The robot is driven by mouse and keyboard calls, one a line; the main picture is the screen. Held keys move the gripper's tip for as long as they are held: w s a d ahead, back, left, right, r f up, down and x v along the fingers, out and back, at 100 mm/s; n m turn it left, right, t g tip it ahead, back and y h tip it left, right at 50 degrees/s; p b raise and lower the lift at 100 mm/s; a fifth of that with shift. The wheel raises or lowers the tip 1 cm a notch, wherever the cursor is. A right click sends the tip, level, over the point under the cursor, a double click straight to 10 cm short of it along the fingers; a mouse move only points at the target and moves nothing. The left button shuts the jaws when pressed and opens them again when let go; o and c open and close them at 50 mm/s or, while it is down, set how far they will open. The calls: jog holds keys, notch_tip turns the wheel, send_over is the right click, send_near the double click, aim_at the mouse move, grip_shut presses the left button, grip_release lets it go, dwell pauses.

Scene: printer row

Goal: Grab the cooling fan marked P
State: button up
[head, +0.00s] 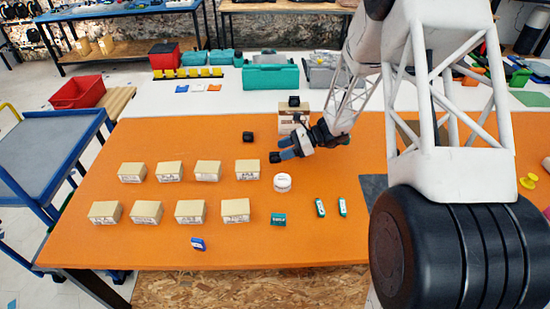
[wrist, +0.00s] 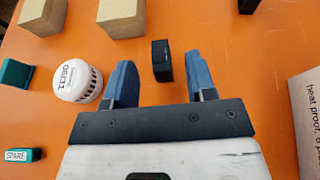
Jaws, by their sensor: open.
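No letter P can be read in either view, so I cannot tell for sure which thing is the marked cooling fan. A small black block (wrist: 161,61) lies between and just beyond my open blue fingers in the wrist view. In the head view this block (head: 274,157) sits just left of my gripper (head: 289,148). A second black block (head: 248,136) lies farther left and back; its edge shows at the top of the wrist view (wrist: 247,5). My gripper (wrist: 143,82) is empty.
A white vented round thing (head: 282,183) stands near the fingers. Two rows of tan boxes (head: 247,169) fill the left. A carton (head: 288,122) with a black thing (head: 293,101) on top stands behind my gripper. Small green items (head: 320,207) lie in front on the orange table (head: 150,240).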

aim_at(274, 154)
jog(key=shift+a+f, duration=0.1)
jog(key=shift+a, duration=0.15)
jog(key=shift+x, duration=2.6)
jog(key=shift+f, duration=0.2)
grip_shut()
jog(key=shift+r, duration=0.15)
jog(key=shift+r, duration=4.85)
